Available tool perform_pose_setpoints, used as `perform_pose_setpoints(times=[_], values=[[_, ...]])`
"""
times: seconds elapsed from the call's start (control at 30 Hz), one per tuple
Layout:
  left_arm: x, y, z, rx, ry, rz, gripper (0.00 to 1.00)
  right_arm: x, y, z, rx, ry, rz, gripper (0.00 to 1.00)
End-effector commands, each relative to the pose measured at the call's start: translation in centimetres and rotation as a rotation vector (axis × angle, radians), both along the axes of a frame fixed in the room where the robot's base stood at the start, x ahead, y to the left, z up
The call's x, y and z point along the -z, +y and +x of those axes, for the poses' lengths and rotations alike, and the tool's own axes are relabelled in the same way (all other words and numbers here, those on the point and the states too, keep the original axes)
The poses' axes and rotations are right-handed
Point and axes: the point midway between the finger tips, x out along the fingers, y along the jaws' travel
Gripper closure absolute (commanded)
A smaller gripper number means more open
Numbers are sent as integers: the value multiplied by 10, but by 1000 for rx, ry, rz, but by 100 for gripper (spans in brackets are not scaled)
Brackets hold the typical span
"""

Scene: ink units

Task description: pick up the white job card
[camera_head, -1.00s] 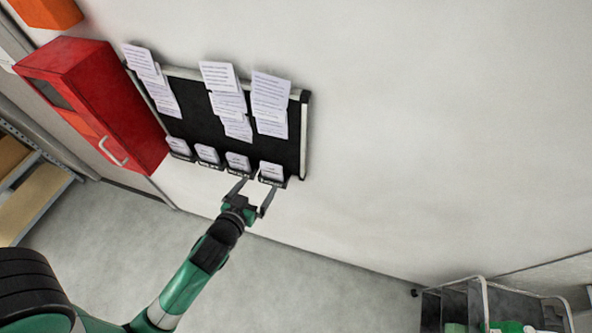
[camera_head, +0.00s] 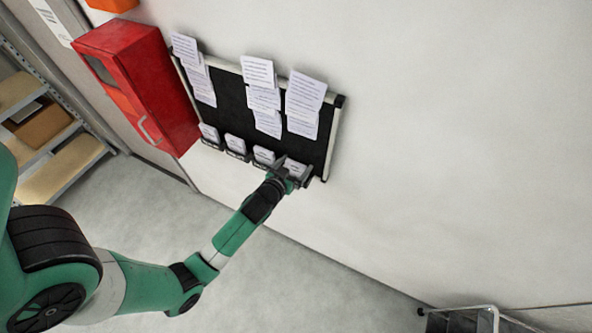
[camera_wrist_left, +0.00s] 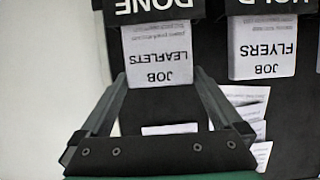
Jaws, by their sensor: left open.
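A white job card (camera_head: 296,168) stands in the rightmost holder at the bottom of the black board (camera_head: 233,100). In the left wrist view this card (camera_wrist_left: 158,45) reads "JOB LEAFLETS" upside down, in a holder marked "DONE" (camera_wrist_left: 155,6). My left gripper (camera_head: 293,170) is at that holder. Its jaws (camera_wrist_left: 160,78) are open, with one finger on each side of the card. I cannot tell whether either finger touches it. A second white card (camera_wrist_left: 262,48), "JOB FLYERS", is in the neighbouring "HOLD" holder. My right gripper is not in view.
Several white sheets (camera_head: 305,95) hang on the board above the holders. A red wall cabinet (camera_head: 150,85) is left of the board. Shelves (camera_head: 50,130) stand at the far left, and a cart (camera_head: 465,322) at the bottom right. The wall right of the board is bare.

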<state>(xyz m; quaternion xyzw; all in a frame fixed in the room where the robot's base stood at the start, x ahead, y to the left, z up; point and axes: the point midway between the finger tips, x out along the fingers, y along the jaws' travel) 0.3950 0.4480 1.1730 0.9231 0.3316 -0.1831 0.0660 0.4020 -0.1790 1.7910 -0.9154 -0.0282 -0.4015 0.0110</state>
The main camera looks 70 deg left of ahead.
Motion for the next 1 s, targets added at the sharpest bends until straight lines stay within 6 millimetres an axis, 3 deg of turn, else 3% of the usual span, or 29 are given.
perform_pose_setpoints(times=[0.3, 0.6, 0.67, 1.0], values=[[4, 6, 7, 0, 0, 0, 0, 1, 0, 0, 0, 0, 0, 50], [4, 6, 6, 0, 1, -1, 54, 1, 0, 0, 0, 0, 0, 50], [4, 6, 7, 0, 0, 0, 62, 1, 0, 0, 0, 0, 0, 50], [-2, 6, 7, -1, -1, 1, 62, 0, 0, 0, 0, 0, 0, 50]])
